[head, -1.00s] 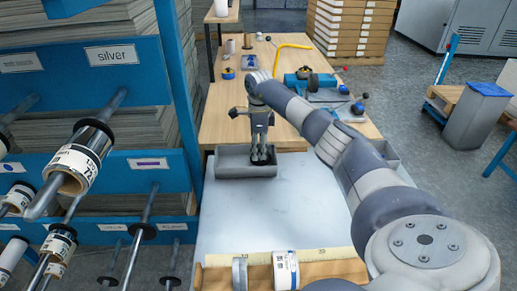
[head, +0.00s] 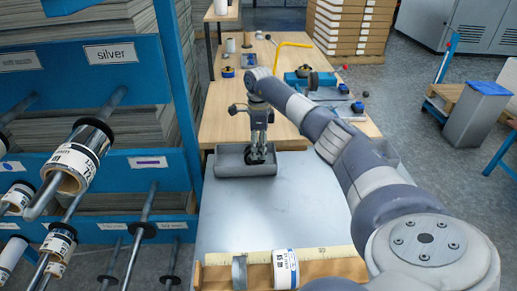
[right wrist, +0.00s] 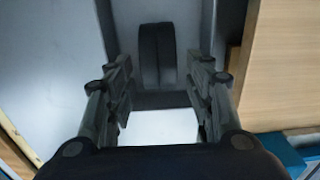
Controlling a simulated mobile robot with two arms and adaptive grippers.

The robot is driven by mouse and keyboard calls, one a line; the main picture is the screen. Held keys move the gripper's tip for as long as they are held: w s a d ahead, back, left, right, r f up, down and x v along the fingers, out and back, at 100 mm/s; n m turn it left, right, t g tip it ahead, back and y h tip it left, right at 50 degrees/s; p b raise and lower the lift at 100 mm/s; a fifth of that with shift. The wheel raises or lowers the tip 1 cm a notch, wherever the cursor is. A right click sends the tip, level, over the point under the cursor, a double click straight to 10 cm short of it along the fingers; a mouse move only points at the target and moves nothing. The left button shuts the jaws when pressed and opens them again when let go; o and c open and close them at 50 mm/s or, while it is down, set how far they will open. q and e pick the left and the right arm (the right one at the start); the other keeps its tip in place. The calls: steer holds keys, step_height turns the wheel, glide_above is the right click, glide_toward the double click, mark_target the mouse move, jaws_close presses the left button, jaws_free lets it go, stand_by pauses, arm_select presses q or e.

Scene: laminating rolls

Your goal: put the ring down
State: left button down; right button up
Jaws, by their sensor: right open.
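A black ring (right wrist: 157,55) stands on edge in the grey tray (head: 228,171), near a tray wall in the right wrist view. My right gripper (head: 258,153) reaches down over the tray in the head view. In the right wrist view my right gripper (right wrist: 162,82) is open, with one finger on each side of the ring's line and clear gaps to it. In the head view the ring is mostly hidden behind the fingers. My left gripper is in neither view.
A grey ring (head: 240,272) and a white-labelled roll (head: 286,270) lie on a wooden holder at the front. The pale tabletop (head: 265,215) between is clear. A blue rack (head: 150,165) with rolls on rods stands left. A blue tool (head: 305,80) is behind.

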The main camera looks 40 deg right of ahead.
mark_target(259, 148)
step_height(259, 148, up, 11)
steer(key=b, duration=0.1)
stand_by(0.7)
